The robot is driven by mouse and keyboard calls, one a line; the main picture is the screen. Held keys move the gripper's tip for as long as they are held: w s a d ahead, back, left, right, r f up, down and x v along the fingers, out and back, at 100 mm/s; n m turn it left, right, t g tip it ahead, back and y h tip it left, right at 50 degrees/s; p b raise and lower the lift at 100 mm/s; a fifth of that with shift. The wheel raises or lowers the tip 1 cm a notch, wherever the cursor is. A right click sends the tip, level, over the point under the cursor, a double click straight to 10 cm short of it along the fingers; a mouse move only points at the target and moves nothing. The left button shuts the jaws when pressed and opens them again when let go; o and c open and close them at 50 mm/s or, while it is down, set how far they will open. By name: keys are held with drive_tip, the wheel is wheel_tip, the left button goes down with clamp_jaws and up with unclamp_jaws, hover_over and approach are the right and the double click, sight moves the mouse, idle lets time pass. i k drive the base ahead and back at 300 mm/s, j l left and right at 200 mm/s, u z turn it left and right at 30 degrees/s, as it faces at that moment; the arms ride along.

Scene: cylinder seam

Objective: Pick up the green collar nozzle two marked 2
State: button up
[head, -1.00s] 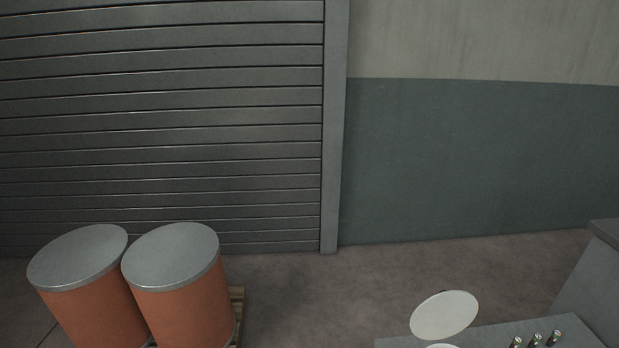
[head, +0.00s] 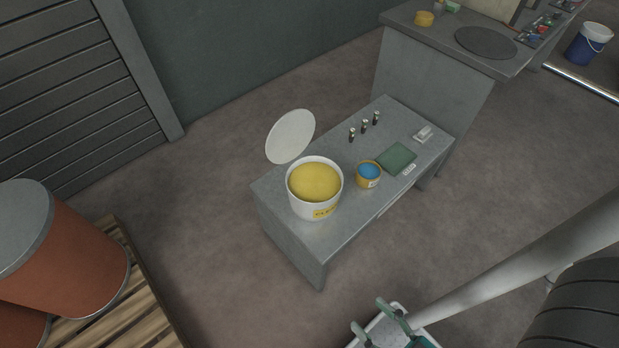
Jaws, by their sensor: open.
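Three small dark upright pieces with pale tops, likely the nozzles, stand in a row near the back edge of the grey table: a left one (head: 352,135), a middle one (head: 364,126) and a right one (head: 376,118). Their collar colours and marks are too small to read, so I cannot tell which is nozzle two. My gripper (head: 370,314) is partly in view at the bottom edge of the head view, with two green fingers apart and nothing seen between them. It is well away from the three pieces, on the near side of the table.
Orange drums (head: 75,260) stand left; floor between is clear.

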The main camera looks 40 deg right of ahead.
sight(365, 122)
drive_tip(key=i+l+z, duration=0.25)
drive_tip(key=l+z, duration=0.2)
drive_tip(key=i+l+z, duration=0.3)
drive_tip(key=z, duration=0.2)
drive_tip(key=i+l+u, duration=0.3)
drive_tip(key=i+l, duration=0.15)
drive_tip(key=l, duration=0.3)
drive_tip(key=i+l+u, duration=0.35)
drive_tip(key=l, duration=0.45)
drive_tip(key=i, duration=0.05)
